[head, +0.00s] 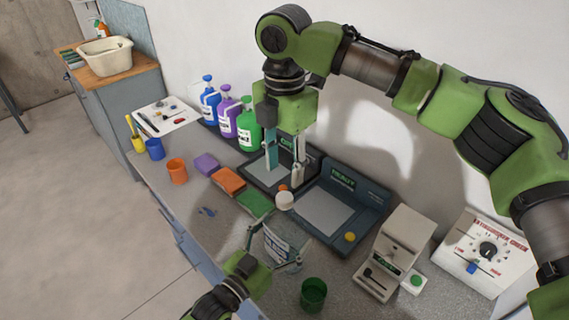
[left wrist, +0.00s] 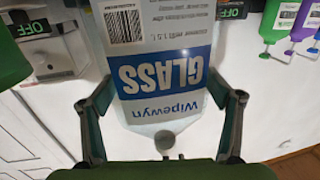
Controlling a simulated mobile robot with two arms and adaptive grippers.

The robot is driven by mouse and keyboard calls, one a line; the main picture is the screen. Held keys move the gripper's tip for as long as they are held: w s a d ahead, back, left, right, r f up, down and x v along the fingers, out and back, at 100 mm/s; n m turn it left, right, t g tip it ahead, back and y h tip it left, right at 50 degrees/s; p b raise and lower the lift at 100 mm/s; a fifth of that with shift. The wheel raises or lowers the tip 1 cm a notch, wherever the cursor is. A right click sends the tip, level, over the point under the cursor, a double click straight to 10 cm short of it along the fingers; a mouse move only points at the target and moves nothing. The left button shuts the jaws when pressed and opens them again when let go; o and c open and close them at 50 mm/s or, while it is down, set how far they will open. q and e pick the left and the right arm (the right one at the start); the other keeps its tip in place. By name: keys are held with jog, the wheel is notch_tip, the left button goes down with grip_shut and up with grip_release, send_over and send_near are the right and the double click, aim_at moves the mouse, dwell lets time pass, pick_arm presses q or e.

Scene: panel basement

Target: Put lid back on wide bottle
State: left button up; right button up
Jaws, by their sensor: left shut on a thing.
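The wide bottle (head: 277,247) is clear with a white and blue label and stands at the front of the counter. It fills the middle of the left wrist view (left wrist: 165,75), where its "Wipewyn GLASS" label reads upside down. My left gripper (head: 276,238) is shut on the bottle, one finger along each side. A small white round cap-like piece (head: 285,201) shows just above the bottle; I cannot tell whether it sits on the neck or behind it. My right gripper (head: 285,168) hangs above the black plate unit behind, fingers apart, with nothing visible between them.
The black "READY" unit (head: 372,203) stands right of the bottle. A green cup (head: 313,294) stands in front, near my left gripper. Sponges (head: 229,180), an orange cup (head: 177,171) and pump bottles (head: 248,130) are at the left and back. A beige device (head: 397,252) stands right.

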aim_at(284, 197)
jog(key=shift+f, duration=4)
grip_shut()
jog(key=m, duration=1.4)
jog(key=shift+m, duration=0.4)
jog(key=shift+o, duration=0.4)
grip_release()
